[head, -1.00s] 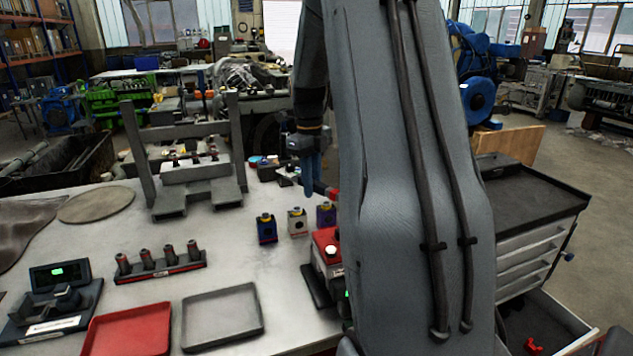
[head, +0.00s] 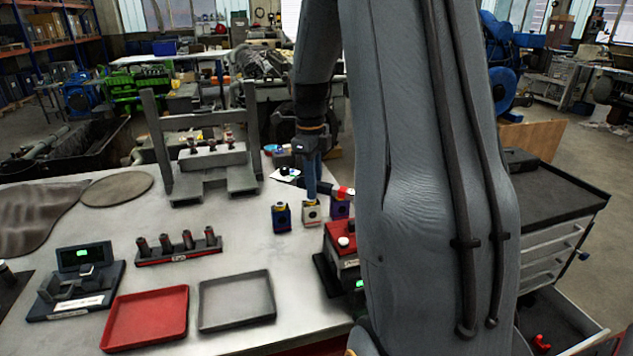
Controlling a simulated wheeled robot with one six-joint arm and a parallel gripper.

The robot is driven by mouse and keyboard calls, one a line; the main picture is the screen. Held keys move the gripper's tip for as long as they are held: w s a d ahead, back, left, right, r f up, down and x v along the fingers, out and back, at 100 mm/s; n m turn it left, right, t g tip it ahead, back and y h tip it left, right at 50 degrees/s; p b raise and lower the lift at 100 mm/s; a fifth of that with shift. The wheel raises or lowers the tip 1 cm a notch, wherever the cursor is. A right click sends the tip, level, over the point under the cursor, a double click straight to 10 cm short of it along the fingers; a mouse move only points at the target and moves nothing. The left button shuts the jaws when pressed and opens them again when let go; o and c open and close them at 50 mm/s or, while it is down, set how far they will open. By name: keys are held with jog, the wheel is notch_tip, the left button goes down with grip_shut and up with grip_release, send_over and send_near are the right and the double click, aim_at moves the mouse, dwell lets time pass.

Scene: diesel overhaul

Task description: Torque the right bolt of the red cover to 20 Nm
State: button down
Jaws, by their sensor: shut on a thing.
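A red-topped unit (head: 340,234) with a pale round knob stands at the bench's right side, partly hidden by my arm. I take it as the red cover; its right bolt cannot be made out. My gripper (head: 311,184) points down with blue fingers, just above a small white block (head: 311,212). It is shut on a dark tool with a red end (head: 345,191), which sticks out to the right. The tool's far end is hidden, and whether it touches the white block cannot be told.
A rack of several dark pieces (head: 178,250), a red tray (head: 147,318), a grey tray (head: 237,300) and a display unit (head: 78,280) stand at left. A grey frame (head: 205,180) stands behind.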

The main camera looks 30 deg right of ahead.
jog(key=shift+s+a+n+p, duration=0.5)
jog(key=shift+s+a+n, duration=0.3)
jog(key=shift+a+n, duration=0.3)
jog(key=shift+w, duration=0.1)
jog(key=shift+w+d+r, duration=0.1)
jog(key=shift+w+d, duration=0.15)
jog(key=shift+d, duration=0.1)
jog(key=shift+w+d, duration=0.1)
jog(key=shift+w+d+m, duration=0.2)
jog(key=shift+d+m, duration=0.1)
jog(key=shift+m, duration=0.1)
jog(key=shift+d, duration=0.1)
jog(key=shift+w+d+m, duration=0.25)
jog(key=shift+m, duration=0.05)
